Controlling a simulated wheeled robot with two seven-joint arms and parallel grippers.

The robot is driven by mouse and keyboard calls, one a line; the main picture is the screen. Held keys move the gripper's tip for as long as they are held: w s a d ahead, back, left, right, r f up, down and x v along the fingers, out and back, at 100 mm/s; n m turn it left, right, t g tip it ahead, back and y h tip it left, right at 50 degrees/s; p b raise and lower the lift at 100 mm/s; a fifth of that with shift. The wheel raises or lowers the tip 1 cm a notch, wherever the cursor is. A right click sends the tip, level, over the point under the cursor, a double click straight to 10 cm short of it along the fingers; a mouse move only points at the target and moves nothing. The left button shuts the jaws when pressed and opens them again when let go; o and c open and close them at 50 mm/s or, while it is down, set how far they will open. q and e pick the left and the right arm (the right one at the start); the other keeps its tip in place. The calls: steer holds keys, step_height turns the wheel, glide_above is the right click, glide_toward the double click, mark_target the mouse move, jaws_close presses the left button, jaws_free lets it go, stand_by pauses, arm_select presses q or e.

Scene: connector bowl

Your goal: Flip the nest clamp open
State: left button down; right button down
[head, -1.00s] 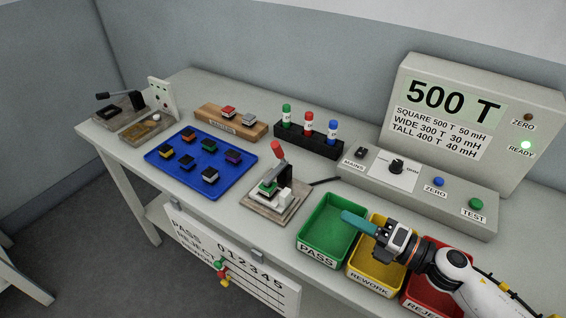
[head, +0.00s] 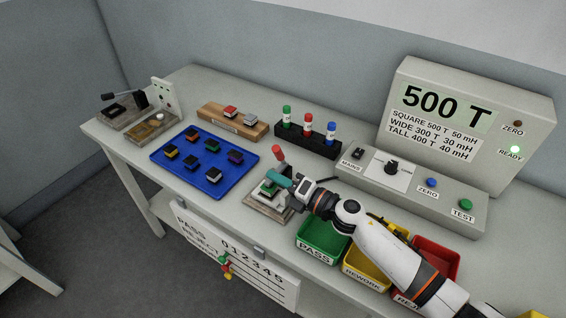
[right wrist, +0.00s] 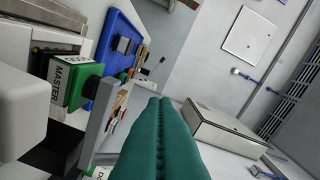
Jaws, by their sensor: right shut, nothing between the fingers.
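The nest clamp's red handle (head: 278,153) stands nearly upright, leaning a little left, in the head view. The clamp sits on a small board, the nest base (head: 254,203), with a green part (head: 268,188) in it. My right gripper (head: 271,177), with teal fingers, is shut and empty just in front of the handle, over the nest; I cannot tell whether it touches the clamp. It partly hides the clamp body. In the right wrist view the shut fingers (right wrist: 160,104) point past a grey bar and a green block marked MASTER (right wrist: 76,86). My left gripper is out of view.
A blue tray (head: 186,187) with several connectors lies left of the nest. Green (head: 318,252), yellow and red bins stand to the right, under my right arm. A black rack (head: 308,141) of three coloured cylinders and the tester box (head: 375,172) stand behind.

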mark_target(281, 154)
steer(key=shift+w+d+r, duration=0.3)
steer(key=shift+w+d, duration=0.1)
steer(key=shift+w, duration=0.25)
steer(key=shift+w+d+r, duration=0.3)
steer(key=shift+w+d, duration=0.1)
steer(key=shift+w, duration=0.25)
steer(key=shift+w+d+r+m+p, duration=0.25)
steer(key=shift+r+m+p, duration=0.15)
steer(key=shift+m+p, duration=0.3)
steer(key=shift+w+d+r+m+p, duration=0.35)
steer(key=shift+w+r+m+p, duration=0.15)
steer(key=shift+m+p, duration=0.45)
steer(key=w+d+f+m, duration=0.1)
steer(key=w+d+m, duration=0.4)
steer(key=m, duration=0.6)
steer(key=shift+w+f+h, duration=0.2)
steer(key=shift+w+h, duration=0.1)
steer(key=shift+w, duration=0.65)
steer(key=shift+m, duration=0.25)
